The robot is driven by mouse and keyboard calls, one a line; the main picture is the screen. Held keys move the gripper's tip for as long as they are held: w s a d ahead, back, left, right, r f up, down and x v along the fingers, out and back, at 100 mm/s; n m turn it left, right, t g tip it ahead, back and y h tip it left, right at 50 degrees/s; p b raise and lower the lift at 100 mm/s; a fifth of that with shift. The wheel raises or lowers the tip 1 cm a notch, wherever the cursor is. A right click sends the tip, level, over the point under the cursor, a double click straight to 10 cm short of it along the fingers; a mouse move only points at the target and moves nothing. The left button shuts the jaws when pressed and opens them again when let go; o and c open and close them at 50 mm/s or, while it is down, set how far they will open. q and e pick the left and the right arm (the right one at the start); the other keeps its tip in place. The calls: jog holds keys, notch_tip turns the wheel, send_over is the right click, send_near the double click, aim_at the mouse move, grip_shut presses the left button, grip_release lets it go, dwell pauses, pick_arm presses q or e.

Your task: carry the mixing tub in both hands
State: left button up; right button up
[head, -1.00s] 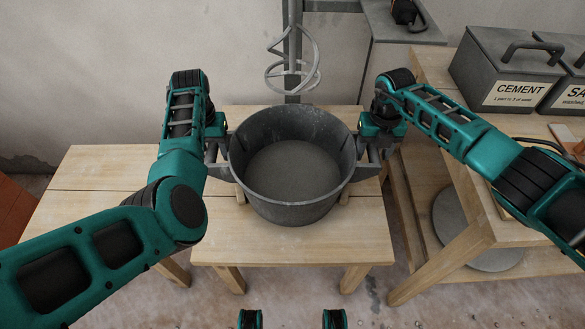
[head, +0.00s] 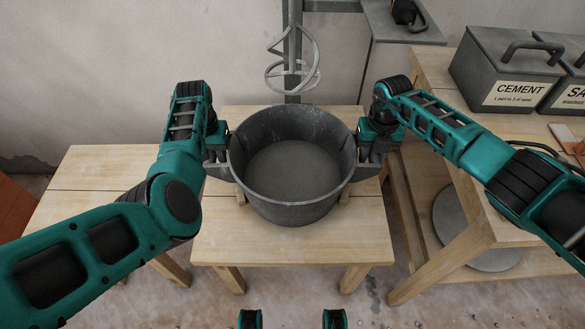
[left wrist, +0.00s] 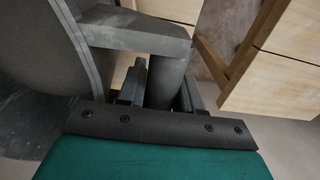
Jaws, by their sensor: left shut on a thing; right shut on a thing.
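The mixing tub (head: 293,213) is a dark grey round tub with a grey floor inside and a handle on each side. It sits upright on the light wooden table (head: 290,250) in the head view. My left gripper (head: 222,160) is at the tub's left handle and shut on it. In the left wrist view the two fingers (left wrist: 160,85) close around the grey handle (left wrist: 165,75), beside the tub wall (left wrist: 40,45). My right gripper (head: 366,158) is at the right handle and shut on it. The fingertips are small and partly hidden in the head view.
A whisk-like mixer (head: 292,65) hangs on a post just behind the tub. A wooden bench (head: 480,215) at the right carries a grey cement box (head: 500,70) and a second box. Another wooden table (head: 100,185) stands at the left. A round disc (head: 470,235) lies under the bench.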

pick_arm(q)
grip_shut()
pick_arm(e)
grip_shut()
jog(key=shift+r, duration=0.1)
dwell(0.5)
